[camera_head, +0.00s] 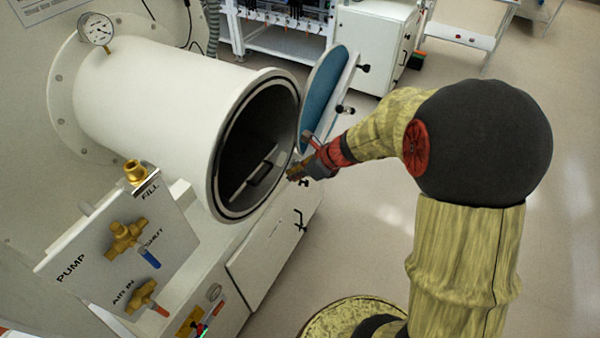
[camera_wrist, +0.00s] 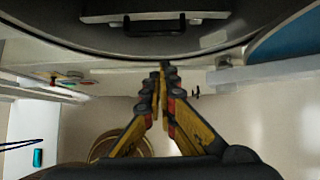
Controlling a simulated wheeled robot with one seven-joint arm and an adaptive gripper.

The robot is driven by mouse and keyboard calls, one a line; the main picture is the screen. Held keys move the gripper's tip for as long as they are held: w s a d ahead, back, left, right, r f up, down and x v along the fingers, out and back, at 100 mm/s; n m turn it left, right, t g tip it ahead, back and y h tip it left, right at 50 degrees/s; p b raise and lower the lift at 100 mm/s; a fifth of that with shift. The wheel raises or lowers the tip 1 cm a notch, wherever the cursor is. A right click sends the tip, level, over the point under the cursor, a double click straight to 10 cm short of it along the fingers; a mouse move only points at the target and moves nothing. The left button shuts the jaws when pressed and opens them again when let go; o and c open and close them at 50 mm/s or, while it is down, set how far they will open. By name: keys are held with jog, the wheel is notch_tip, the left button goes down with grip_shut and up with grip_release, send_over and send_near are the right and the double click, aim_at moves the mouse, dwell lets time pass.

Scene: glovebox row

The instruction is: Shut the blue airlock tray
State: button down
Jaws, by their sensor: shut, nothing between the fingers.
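The airlock is a wide white cylinder (camera_head: 165,100) with a dark open mouth facing right. Its round door (camera_head: 322,98), blue on its inner face, stands swung open at the mouth's far side. Inside the mouth is a tray (camera_head: 236,200) with a dark handle (camera_head: 262,173); it looks grey rather than blue. In the wrist view the tray front (camera_wrist: 105,10) and handle (camera_wrist: 155,25) show at the top, inside the rim. My gripper (camera_head: 292,175) is shut and empty, just outside the mouth, in front of the handle. Its fingertips (camera_wrist: 161,68) appear apart from the handle.
A pump panel (camera_head: 120,250) with brass valves stands in the left foreground. A pressure gauge (camera_head: 96,29) sits on the cylinder. A white cabinet (camera_head: 275,245) is below the mouth. Open floor (camera_head: 560,240) lies to the right.

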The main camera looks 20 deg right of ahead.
jog(key=w+a+f, duration=0.3)
jog(key=w, duration=0.2)
jog(key=shift+a+f+b, duration=0.35)
jog(key=shift+b, duration=0.1)
jog(key=shift+w+a+f, duration=0.1)
jog(key=shift+w+a, duration=0.4)
jog(key=shift+w, duration=0.15)
